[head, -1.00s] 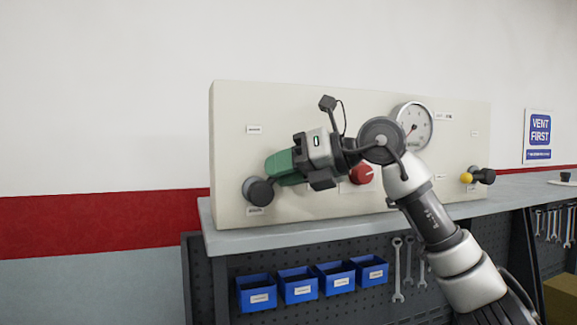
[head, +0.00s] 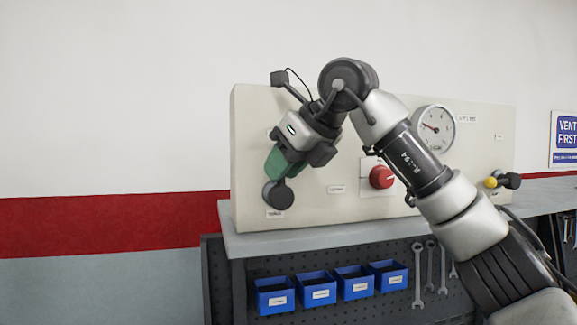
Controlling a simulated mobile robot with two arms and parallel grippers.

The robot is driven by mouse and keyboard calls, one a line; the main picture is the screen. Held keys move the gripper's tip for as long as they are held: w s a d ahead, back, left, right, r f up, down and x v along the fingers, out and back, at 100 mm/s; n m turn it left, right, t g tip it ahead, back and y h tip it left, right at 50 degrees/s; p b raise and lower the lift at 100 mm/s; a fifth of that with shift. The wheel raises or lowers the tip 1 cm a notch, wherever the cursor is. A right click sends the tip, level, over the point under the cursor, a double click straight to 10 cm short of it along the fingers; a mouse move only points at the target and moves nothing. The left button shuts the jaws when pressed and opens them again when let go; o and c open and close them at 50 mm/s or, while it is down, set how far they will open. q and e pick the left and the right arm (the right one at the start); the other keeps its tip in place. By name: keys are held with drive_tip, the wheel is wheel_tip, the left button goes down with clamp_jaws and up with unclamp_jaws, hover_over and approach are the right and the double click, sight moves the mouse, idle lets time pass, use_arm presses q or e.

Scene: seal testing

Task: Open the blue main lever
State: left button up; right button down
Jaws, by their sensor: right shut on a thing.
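A lever with a green handle (head: 281,164) stands on a round dark hub (head: 278,195) at the lower left of the cream panel. The handle points up and slightly right from the hub. My right gripper (head: 291,152) is shut on the green handle, reaching it from above. The jaws and wrist hide the handle's upper end. No blue lever shows; part of the panel is hidden behind my right arm. My left gripper is not in view.
The cream panel (head: 400,205) stands on a grey bench and carries a red knob (head: 381,177), a round gauge (head: 433,128) and a small yellow-and-black fitting (head: 491,182). Several blue bins (head: 274,296) and wrenches hang below. The wall at left is clear.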

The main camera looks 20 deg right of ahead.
drive_tip(key=shift+r, duration=0.1)
idle(0.4)
drive_tip(key=c, duration=1.2)
unclamp_jaws()
drive_tip(key=shift+o, duration=0.4)
drive_tip(key=shift+a, duration=0.15)
drive_tip(key=shift+s+r, duration=0.15)
drive_tip(key=shift+s, duration=0.05)
drive_tip(key=b+v, duration=0.2)
drive_tip(key=v, duration=0.8)
drive_tip(key=shift+b, duration=0.35)
drive_tip(key=shift+r, duration=0.15)
